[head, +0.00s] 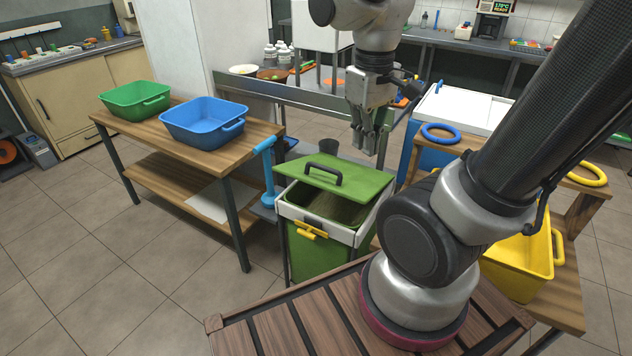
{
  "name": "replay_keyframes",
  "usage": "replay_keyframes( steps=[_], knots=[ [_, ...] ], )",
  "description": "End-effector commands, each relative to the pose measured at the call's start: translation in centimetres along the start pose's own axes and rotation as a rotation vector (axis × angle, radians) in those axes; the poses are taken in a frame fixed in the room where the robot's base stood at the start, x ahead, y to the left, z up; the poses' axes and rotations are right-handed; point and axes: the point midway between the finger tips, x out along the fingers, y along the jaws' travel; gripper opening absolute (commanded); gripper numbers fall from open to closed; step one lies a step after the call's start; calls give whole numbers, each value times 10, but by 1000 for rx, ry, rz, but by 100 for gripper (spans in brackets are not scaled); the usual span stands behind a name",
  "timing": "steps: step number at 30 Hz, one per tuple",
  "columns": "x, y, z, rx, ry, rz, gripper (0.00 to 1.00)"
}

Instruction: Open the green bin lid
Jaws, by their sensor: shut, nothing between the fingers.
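The green bin (315,258) stands in the middle of the head view, just beyond my wooden deck. Its green lid (358,184) has a black arched handle (323,172). The lid covers the back part of the bin's top, and the front part of the opening shows a brownish inside. I cannot tell whether the lid is slid back or tilted up. A yellow latch (307,229) is on the bin's pale front rim. My gripper (369,148) points down above the lid's back right part, right of the handle. It is shut and empty, and appears apart from the lid.
A wooden table (255,138) at left holds a green tub (135,100) and a blue tub (205,122). A yellow tub (522,262) and a stand with a blue ring (440,134) are at right. A metal counter (300,95) lies behind. Floor at lower left is clear.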

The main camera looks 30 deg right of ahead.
Motion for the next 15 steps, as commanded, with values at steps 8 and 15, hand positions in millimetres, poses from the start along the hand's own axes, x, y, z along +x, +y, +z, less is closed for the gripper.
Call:
replay_keyframes(
  steps=[8,15],
  knots=[
    [70,3,-24,-275,-389,165,0],
    [134,16,-51,-597,-723,400,0]
  ],
)
